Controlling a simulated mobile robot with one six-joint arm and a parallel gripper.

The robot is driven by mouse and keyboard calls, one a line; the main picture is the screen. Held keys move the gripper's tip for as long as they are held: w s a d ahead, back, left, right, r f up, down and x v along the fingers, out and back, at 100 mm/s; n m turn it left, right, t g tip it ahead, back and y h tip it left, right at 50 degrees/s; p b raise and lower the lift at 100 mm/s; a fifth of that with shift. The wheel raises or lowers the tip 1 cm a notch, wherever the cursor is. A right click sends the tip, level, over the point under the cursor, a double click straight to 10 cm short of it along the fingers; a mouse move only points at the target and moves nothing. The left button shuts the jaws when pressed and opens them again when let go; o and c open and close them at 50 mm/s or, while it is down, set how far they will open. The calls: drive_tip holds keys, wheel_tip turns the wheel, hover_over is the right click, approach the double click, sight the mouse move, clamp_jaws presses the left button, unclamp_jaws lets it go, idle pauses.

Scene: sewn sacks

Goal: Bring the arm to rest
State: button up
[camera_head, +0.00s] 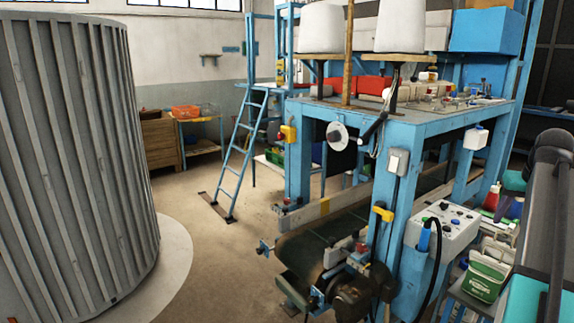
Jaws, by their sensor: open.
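My gripper is not in view. No fingers or jaws show anywhere in the head view. I cannot tell from this view how my arm is posed or whether anything is near its end.
A large ribbed grey cylinder (75,165) fills the left. A blue-framed machine (415,128) with a control box (447,222) stands at centre right, beside a blue ladder (240,150). A green-and-white container (487,275) is at lower right. Bare floor (215,255) lies between cylinder and machine.

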drive_tip(key=w+a+f+n+g+y, duration=0.1)
drive_tip(key=w+a+f, duration=0.3)
drive_tip(key=a+f, duration=0.5)
drive_tip(key=w+a+f+n+g+y, duration=0.1)
drive_tip(key=w+a+f, duration=0.35)
drive_tip(key=f, duration=0.75)
drive_tip(key=s+a+f+n+g+y, duration=0.1)
drive_tip(key=s+a+f+g, duration=0.1)
drive_tip(key=a+f, duration=0.85)
drive_tip(key=s+a+f+n+g+y, duration=0.1)
drive_tip(key=s+a+f+g, duration=0.1)
drive_tip(key=a+f, duration=0.8)
drive_tip(key=s+a+f+n+g, duration=0.1)
drive_tip(key=s+a+f, duration=0.5)
drive_tip(key=f, duration=0.4)
drive_tip(key=s+a+f+n+g, duration=0.1)
drive_tip(key=s+a+f+g, duration=0.1)
drive_tip(key=s+a+f, duration=0.55)
drive_tip(key=s+a+f+h, duration=0.1)
drive_tip(key=s+f, duration=0.5)
drive_tip(key=s, duration=0.5)
drive_tip(key=s+a+f+h, duration=0.1)
drive_tip(key=s+f, duration=0.4)
drive_tip(key=s, duration=0.5)
drive_tip(key=shift+s+a+f+m+g, duration=0.25)
drive_tip(key=shift+s+f+m+g, duration=0.05)
drive_tip(key=shift+s+f+g, duration=0.1)
